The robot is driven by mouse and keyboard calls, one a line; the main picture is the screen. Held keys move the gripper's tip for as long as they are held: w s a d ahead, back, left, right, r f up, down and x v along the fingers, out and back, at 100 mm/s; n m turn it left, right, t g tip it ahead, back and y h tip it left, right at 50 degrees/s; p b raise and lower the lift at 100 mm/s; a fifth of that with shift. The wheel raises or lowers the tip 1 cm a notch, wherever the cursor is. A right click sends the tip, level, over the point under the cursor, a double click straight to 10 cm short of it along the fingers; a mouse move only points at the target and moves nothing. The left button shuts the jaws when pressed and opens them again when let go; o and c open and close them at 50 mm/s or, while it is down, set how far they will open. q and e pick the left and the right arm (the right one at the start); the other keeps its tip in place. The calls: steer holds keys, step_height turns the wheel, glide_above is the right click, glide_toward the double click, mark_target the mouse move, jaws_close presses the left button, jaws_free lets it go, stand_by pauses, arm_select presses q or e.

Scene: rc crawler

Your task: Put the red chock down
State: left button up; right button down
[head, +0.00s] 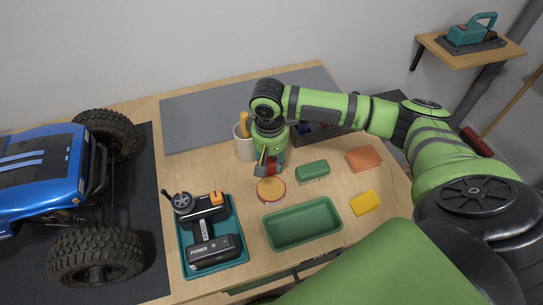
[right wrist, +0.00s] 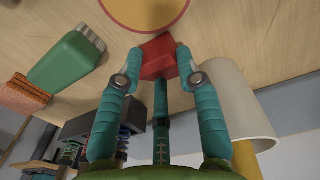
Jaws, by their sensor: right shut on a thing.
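My right gripper (head: 268,164) is over the middle of the table, its fingers pointing down. My left gripper is not in view.
A green brush (head: 312,171), an orange sponge (head: 364,158), a yellow sponge (head: 365,203) and a green tray (head: 302,243) are nearby. A cup (head: 242,150) stands behind; a blue crawler (head: 40,165) stands left.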

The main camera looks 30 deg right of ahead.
steer(key=shift+f, duration=0.35)
steer(key=c, duration=0.8)
jaws_free()
